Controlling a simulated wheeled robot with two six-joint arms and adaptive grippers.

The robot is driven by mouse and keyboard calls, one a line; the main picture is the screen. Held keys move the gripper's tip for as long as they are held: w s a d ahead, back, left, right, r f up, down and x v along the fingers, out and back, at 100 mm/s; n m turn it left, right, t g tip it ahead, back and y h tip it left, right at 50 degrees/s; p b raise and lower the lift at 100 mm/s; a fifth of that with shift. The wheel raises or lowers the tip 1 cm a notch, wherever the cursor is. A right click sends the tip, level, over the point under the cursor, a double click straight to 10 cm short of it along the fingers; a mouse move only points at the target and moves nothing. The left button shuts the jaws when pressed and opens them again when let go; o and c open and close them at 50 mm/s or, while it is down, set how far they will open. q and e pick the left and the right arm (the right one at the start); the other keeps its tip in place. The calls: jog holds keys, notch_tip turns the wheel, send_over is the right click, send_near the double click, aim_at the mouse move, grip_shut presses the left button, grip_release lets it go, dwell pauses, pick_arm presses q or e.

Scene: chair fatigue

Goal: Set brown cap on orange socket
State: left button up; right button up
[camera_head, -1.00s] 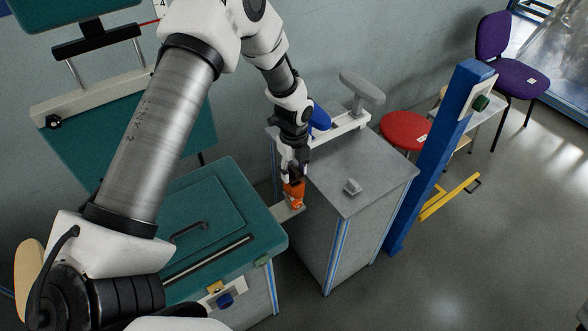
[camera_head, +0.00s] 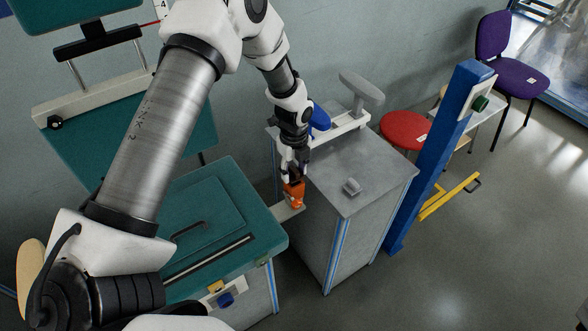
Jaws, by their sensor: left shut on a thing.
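The orange socket (camera_head: 294,194) stands at the end of a light bracket between the teal-topped bench and the grey cabinet. My left gripper (camera_head: 293,174) points down right above the socket. It is shut on a small dark piece, the brown cap (camera_head: 294,179), mostly hidden by the fingers. The cap is at the top of the socket; I cannot tell whether it touches or is seated. My right gripper is not in view.
The teal bench (camera_head: 222,210) lies left. A blue post (camera_head: 440,155), red stool (camera_head: 405,130) and purple chair (camera_head: 513,70) stand right.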

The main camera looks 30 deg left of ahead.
aim_at(294, 169)
pick_arm(q)
jog(key=shift+f+b, duration=0.65)
jog(key=shift+f, duration=0.4)
jog(key=o, duration=1.2)
jog(key=shift+c, duration=0.2)
notch_tip(294, 169, up, 12)
